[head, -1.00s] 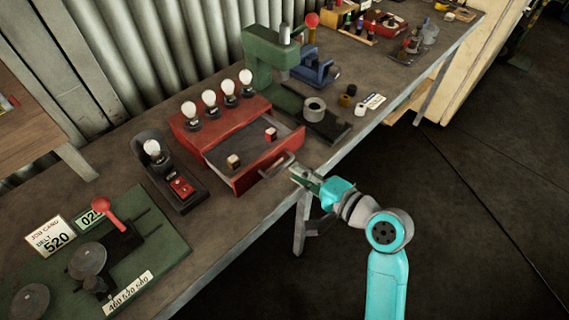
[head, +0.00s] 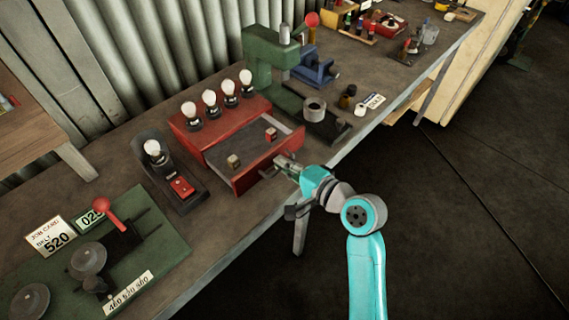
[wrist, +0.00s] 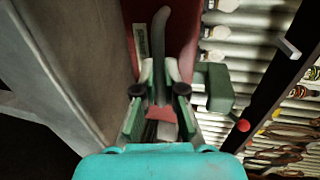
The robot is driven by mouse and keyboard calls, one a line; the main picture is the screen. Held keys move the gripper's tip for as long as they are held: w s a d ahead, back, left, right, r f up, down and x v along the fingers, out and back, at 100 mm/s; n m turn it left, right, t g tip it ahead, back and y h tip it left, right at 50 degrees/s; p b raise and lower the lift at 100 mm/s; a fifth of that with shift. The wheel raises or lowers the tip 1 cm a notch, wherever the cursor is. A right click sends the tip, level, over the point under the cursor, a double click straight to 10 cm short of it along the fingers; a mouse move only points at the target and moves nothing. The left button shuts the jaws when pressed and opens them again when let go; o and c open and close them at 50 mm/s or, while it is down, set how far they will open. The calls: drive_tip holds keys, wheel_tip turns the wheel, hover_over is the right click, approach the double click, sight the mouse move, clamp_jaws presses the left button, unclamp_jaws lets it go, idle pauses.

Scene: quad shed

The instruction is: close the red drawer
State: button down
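The red drawer (head: 262,168) stands open at the front of a red cabinet (head: 216,123) on the workbench. A small tan block (head: 233,161) and a small red block (head: 271,134) lie inside it. Its red front also shows in the wrist view (wrist: 185,35). My gripper (head: 284,164) is at the drawer front, over the bench edge. In the wrist view, the grey handle (wrist: 162,40) runs between my fingertips (wrist: 160,72), which close on it from both sides. In the head view my gripper hides much of the handle.
Several bulbs (head: 210,99) stand on the cabinet. A dark lamp holder with a red switch (head: 181,186) is left of the drawer; a green press (head: 268,62) is behind and right. Open floor (head: 470,200) lies in front of the bench.

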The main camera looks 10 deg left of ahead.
sight(255, 149)
drive_tip(key=x, duration=0.3)
drive_tip(key=r+x, duration=0.1)
drive_tip(key=x, duration=0.3)
drive_tip(key=r+x, duration=0.1)
drive_tip(key=x, duration=0.3)
drive_tip(key=shift+w+a+r, duration=0.15)
drive_tip(key=shift+a+r, duration=0.05)
drive_tip(key=shift+r, duration=0.05)
drive_tip(key=c, duration=1.5)
unclamp_jaws()
drive_tip(key=shift+a, duration=0.1)
drive_tip(key=v, duration=1.2)
drive_tip(key=shift+f, duration=0.1)
